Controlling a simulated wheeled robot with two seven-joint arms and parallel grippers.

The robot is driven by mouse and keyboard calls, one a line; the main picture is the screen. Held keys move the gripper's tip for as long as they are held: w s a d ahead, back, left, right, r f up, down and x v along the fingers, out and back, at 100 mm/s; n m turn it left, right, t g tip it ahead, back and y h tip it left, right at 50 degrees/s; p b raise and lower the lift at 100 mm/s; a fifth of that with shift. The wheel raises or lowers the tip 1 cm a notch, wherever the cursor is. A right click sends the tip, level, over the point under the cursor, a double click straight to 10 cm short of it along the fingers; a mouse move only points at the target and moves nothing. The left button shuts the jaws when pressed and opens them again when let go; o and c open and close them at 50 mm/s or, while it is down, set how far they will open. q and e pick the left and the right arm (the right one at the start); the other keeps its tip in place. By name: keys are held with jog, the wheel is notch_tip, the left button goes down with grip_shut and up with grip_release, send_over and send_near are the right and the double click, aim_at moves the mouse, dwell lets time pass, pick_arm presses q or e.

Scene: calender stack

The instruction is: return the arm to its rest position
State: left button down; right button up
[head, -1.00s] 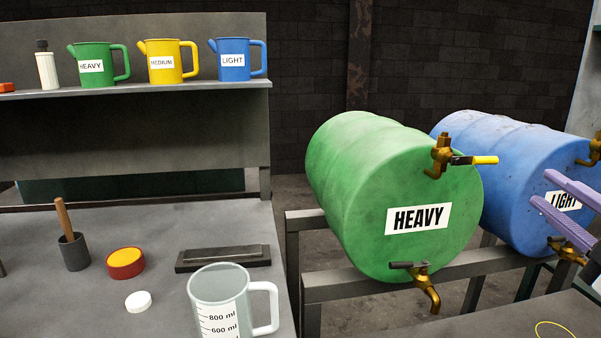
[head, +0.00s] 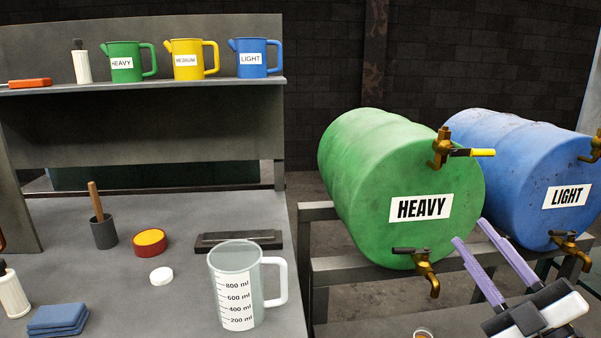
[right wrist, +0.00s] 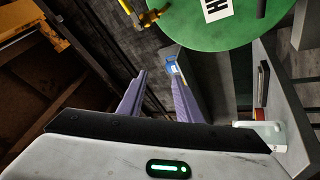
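My right gripper (head: 470,230) is at the lower right of the head view, in front of the drums. Its two purple fingers stand apart with nothing between them. The right wrist view also shows the open fingers (right wrist: 160,98), with the green drum (right wrist: 215,22) beyond them. In the head view the green HEAVY drum (head: 365,180) lies on its side on a metal rack, just left of the gripper. The blue LIGHT drum (head: 520,160) lies behind the gripper to the right. My left gripper is not in view.
A clear measuring jug (head: 238,290) stands on the grey bench (head: 200,220). A mortar-like cup (head: 104,232), red-yellow tin (head: 149,242), white cap (head: 161,275) and blue cloth (head: 58,318) are also there. Green, yellow and blue jugs (head: 124,64) stand on the shelf. Brass taps (head: 424,262) stick out from the drums.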

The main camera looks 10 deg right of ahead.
jog(key=s+a+f+m+g+h, duration=0.1)
jog(key=a+f+m+g, duration=0.15)
jog(key=f, duration=0.65)
jog(key=s+a+f+m+g+h, duration=0.15)
jog(key=f+m, duration=0.25)
jog(key=f, duration=0.4)
jog(key=a+f+m+g+h, duration=0.2)
jog(key=f+m, duration=0.2)
jog(key=f, duration=0.5)
jog(key=s+a+f+g+y, duration=0.1)
jog(key=s+a+f+g, duration=0.3)
jog(key=s+a+f, duration=0.3)
jog(key=s+a+f+m+g+y, duration=0.1)
jog(key=s+a+f+g, duration=0.3)
jog(key=s+a+f, duration=0.4)
notch_tip(320, 180, down, 4)
jog(key=shift+s+f+y, duration=0.25)
jog(key=shift+s+y, duration=0.05)
jog(key=shift+y, duration=0.35)
